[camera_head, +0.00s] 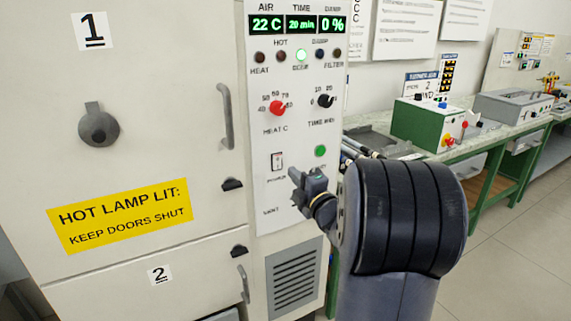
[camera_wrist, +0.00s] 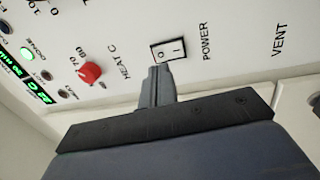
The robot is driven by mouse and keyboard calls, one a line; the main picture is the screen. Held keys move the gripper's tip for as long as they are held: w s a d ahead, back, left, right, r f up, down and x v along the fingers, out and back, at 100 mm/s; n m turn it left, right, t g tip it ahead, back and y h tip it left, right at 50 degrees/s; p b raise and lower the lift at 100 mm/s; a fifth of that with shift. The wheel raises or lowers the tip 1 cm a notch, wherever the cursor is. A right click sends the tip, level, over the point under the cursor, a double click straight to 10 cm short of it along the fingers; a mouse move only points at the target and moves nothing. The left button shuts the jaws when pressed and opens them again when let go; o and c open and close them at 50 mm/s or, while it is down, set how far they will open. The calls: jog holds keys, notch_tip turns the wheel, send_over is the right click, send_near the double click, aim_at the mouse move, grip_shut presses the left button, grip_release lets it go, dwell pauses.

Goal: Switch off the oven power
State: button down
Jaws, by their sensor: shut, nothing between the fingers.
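The oven's power switch (camera_head: 277,160) is a small rocker in a black frame on the white control panel (camera_head: 262,205). In the wrist view the power switch (camera_wrist: 167,50) shows a white face marked O and I, with POWER printed beside it. I cannot tell which side is pressed in. My gripper (camera_head: 294,174) is shut and empty, its tips just right of and below the switch in the head view. In the wrist view my gripper's tips (camera_wrist: 158,70) are close to the switch's O end; I cannot tell whether they touch it.
The displays (camera_head: 298,24) read 22 C, 20 min and 0 %. A green lamp (camera_head: 301,55) is lit. The red heat knob (camera_head: 277,107), black time knob (camera_head: 325,100) and green button (camera_head: 320,151) are nearby. A door handle (camera_head: 227,115) sticks out at the left. A bench (camera_head: 480,145) stands right.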

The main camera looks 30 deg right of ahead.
aim_at(280, 158)
jog(key=w, duration=0.5)
jog(key=shift+w+a+r, duration=0.1)
jog(key=shift+w+r, duration=0.1)
jog(key=shift+r, duration=0.15)
jog(key=shift+w, duration=0.1)
jog(key=shift+w, duration=0.15)
jog(key=shift+r, duration=0.1)
